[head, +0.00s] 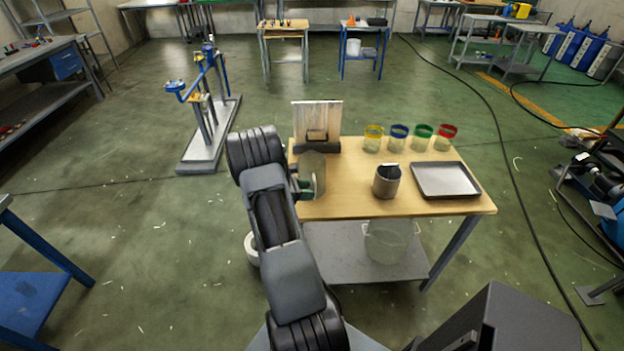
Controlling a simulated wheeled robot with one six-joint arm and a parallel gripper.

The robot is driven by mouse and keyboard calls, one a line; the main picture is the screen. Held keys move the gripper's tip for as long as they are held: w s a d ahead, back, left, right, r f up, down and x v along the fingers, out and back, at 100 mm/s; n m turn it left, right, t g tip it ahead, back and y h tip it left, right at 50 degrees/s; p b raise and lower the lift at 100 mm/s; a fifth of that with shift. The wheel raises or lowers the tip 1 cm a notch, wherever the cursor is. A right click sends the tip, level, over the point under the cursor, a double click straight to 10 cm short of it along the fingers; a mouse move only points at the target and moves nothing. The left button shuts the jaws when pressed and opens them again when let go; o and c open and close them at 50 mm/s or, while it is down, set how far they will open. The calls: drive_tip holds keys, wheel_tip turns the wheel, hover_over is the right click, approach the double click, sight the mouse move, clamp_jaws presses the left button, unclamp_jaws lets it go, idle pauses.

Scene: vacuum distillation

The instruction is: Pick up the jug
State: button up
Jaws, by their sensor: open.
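A pale, olive-tinted, upright vessel, which looks like the jug (316,166), stands near the left edge of the wooden table (346,203) in the head view. My gripper (307,186) is at its left side, low down, with the jaws open. The wrist and arm hide part of this area, so I cannot tell whether the jaws touch the jug or lie around part of it. A grey cylindrical pot (386,184) with a dark inside stands apart, to the right on the same table.
A metal tray (445,195) lies right of the pot. Several jars with coloured rims, including a yellow-rimmed jar (373,139), line the back. An upright panel on a dark base (318,118) stands behind the jug. A clear bucket (390,242) is on the lower shelf.

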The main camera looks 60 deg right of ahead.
drive_tip(key=shift+p+x, duration=0.85)
drive_tip(key=shift+x, duration=1.85)
drive_tip(key=shift+w+f, duration=0.15)
drive_tip(key=shift+c, duration=0.2)
clamp_jaws()
